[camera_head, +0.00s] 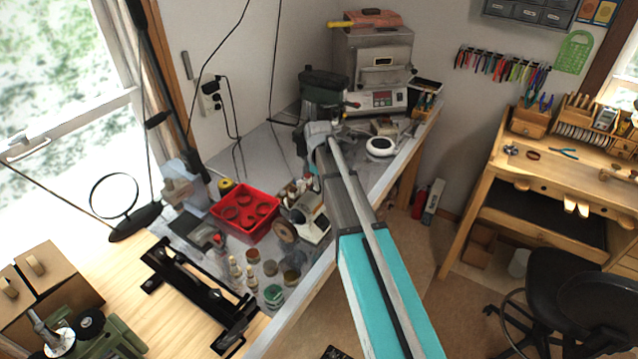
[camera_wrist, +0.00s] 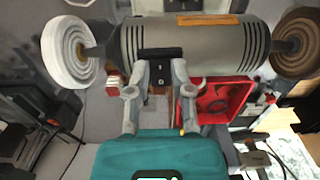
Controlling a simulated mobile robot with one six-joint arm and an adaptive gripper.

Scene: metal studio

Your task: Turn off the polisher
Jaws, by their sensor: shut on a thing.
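The polisher (camera_wrist: 215,46) fills the top of the wrist view. It has a grey motor body with vent slots and an orange label (camera_wrist: 207,20). A white buffing wheel (camera_wrist: 68,51) is on its left end and a brown wheel (camera_wrist: 298,42) on its right end. In the head view my arm reaches over the bench, and I cannot make out the fingertips.
A red tray (camera_head: 246,231) with round items stands on the grey bench, and several small jars stand near it. A metal oven (camera_head: 373,65) stands at the back. A wooden workbench (camera_head: 590,180) and black chair (camera_head: 570,290) are at right. Floor between benches is open.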

